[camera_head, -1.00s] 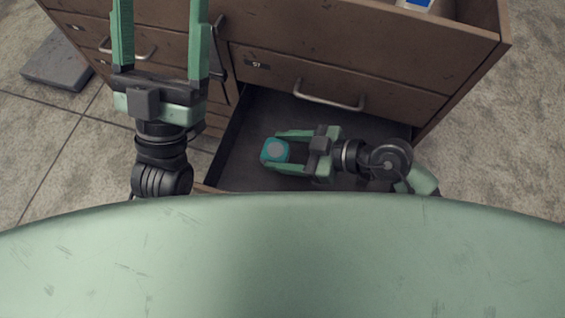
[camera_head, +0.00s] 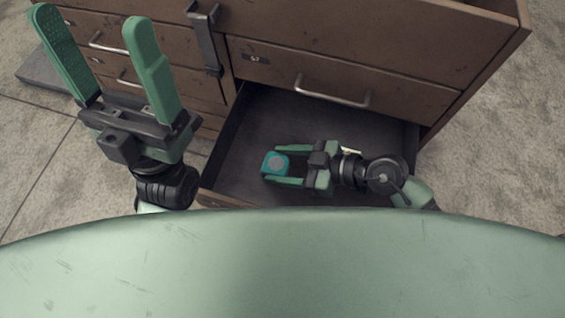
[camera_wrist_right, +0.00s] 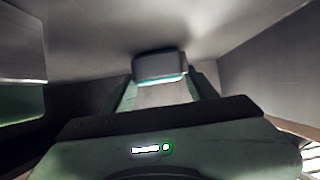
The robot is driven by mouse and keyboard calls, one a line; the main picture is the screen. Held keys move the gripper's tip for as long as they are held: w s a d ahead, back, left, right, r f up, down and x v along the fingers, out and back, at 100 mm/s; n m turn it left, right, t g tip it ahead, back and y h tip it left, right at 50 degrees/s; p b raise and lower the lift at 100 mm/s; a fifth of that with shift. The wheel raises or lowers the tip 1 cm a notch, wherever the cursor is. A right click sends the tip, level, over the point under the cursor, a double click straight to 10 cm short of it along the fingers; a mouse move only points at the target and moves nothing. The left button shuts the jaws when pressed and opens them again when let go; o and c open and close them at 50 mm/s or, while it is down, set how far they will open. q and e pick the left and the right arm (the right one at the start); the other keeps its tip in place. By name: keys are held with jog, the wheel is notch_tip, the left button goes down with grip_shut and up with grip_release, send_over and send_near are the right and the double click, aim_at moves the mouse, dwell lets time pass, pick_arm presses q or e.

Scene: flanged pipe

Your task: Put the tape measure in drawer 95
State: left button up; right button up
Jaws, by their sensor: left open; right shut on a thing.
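The tape measure (camera_head: 271,166) is a small teal block with a grey round face. My right gripper (camera_head: 283,166) is shut on it and holds it inside the open lower drawer (camera_head: 262,115), over the dark floor. Whether it touches the floor I cannot tell. In the right wrist view the tape measure (camera_wrist_right: 160,66) sits between the fingertips. The open drawer's own number is not visible; the closed drawer above it (camera_head: 400,92) has a label that looks like 57. My left gripper (camera_head: 97,50) is open and empty, at the left in front of the cabinet.
The brown wooden cabinet (camera_head: 360,35) has closed drawers with metal handles at the left and above. A dark upright bracket (camera_head: 204,40) is on its front. A grey slab (camera_head: 48,76) lies on the floor at left. My green body fills the bottom.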

jog(key=o, duration=1.6)
jog(key=shift+f, duration=0.1)
jog(key=shift+o, duration=0.2)
